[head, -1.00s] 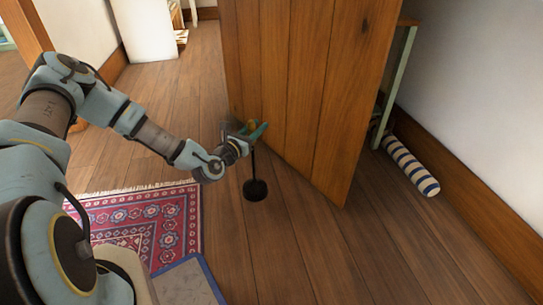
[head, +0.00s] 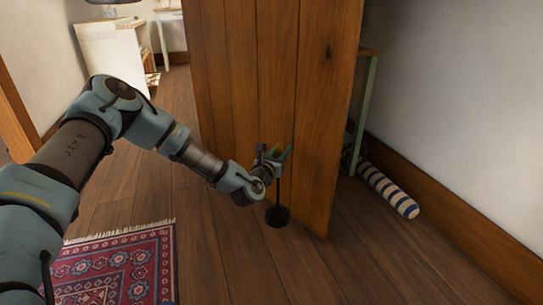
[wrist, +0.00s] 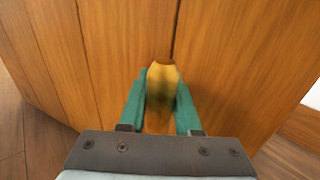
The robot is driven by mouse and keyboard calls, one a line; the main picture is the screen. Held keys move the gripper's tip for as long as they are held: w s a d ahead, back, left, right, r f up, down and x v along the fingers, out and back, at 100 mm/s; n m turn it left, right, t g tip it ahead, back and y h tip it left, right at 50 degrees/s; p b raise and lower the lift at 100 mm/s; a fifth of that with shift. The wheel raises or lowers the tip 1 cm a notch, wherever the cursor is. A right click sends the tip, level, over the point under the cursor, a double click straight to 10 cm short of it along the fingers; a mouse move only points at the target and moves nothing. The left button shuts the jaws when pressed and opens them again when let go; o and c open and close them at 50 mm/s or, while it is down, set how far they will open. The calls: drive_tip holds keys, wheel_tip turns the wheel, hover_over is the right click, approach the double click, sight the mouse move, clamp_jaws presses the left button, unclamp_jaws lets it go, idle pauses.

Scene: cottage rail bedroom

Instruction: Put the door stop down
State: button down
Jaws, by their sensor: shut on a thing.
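The door stop has a dark round base (head: 277,216), a thin upright dark rod and a yellow-brown knob on top. My gripper (head: 275,155) is shut on the knob, which shows between the teal fingers in the wrist view (wrist: 162,90). The door stop hangs upright below my gripper, in front of the wooden door (head: 262,80). Its base is at or close to the floor; I cannot tell whether it touches. In the wrist view the rod and base are hidden.
The plank door stands close beyond my gripper. A blue-and-white striped roll (head: 388,191) lies on the floor to its right, near the wall. A patterned red rug (head: 120,268) lies at the lower left. Bare floor (head: 300,275) is free in front of the door.

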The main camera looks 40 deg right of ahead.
sight(278, 185)
drive_tip(key=shift+s+d, duration=0.2)
drive_tip(key=shift+d, duration=0.4)
drive_tip(key=shift+f+b, duration=0.65)
drive_tip(key=shift+f, duration=0.25)
wheel_tip(278, 185, down, 5)
drive_tip(key=b, duration=0.3)
drive_tip(key=shift+d, duration=0.1)
drive_tip(key=shift+b, duration=0.3)
drive_tip(key=c, duration=0.6)
unclamp_jaws()
drive_tip(key=shift+s+f, duration=0.1)
drive_tip(key=shift+f, duration=0.1)
